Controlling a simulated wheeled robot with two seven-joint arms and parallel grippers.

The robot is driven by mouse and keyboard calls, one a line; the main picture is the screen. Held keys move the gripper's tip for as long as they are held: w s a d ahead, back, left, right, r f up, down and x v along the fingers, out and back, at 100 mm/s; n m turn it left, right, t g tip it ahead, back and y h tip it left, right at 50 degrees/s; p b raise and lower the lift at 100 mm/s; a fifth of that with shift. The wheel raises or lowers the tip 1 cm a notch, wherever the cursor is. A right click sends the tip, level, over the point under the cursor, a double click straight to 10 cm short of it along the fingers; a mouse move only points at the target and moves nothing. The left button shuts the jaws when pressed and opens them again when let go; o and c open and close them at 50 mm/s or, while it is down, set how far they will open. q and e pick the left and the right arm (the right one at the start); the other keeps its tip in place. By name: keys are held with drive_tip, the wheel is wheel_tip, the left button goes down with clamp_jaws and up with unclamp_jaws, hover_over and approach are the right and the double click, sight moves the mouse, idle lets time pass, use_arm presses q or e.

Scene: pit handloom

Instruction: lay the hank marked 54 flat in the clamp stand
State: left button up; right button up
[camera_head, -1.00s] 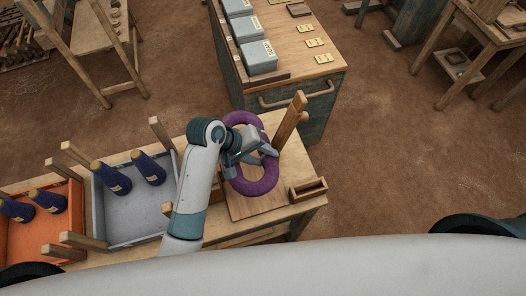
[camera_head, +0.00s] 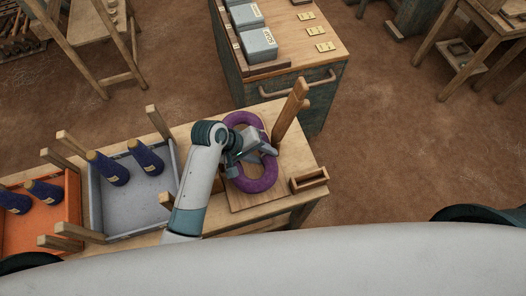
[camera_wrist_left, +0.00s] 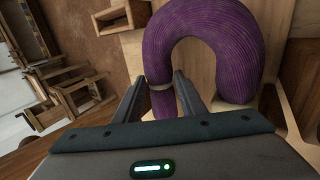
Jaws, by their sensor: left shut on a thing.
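A purple hank (camera_head: 258,185), a twisted loop, is at the wooden board with an upright wooden post (camera_head: 290,110), which looks like the clamp stand (camera_head: 240,202). No number can be read on the hank. My left gripper (camera_head: 266,150) reaches in from the left across the hank's middle. My right gripper is not in view.
A small open wooden box (camera_head: 309,180) stands at the board's right. Grey (camera_head: 126,205) and orange (camera_head: 67,215) trays with dark blue cones are on the left, with wooden posts around them. A cabinet (camera_head: 285,70) with grey boxes stands behind. Open floor lies to the right.

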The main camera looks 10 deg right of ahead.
use_arm(q)
drive_tip(key=shift+f+b, duration=0.5)
drive_tip(key=shift+f, duration=1.05)
drive_tip(key=o, duration=1.2)
drive_tip(key=shift+o, duration=0.2)
drive_tip(key=shift+f, duration=0.1)
drive_tip(key=shift+a+r+p, duration=0.3)
drive_tip(key=shift+r+p, duration=0.2)
drive_tip(key=shift+p, duration=0.15)
drive_tip(key=p+v, duration=0.2)
drive_tip(key=shift+s+r+p, duration=0.1)
drive_tip(key=shift+r+p, duration=0.1)
drive_tip(key=shift+p, duration=0.15)
drive_tip(key=v, duration=1.4)
drive_tip(key=shift+b, duration=0.35)
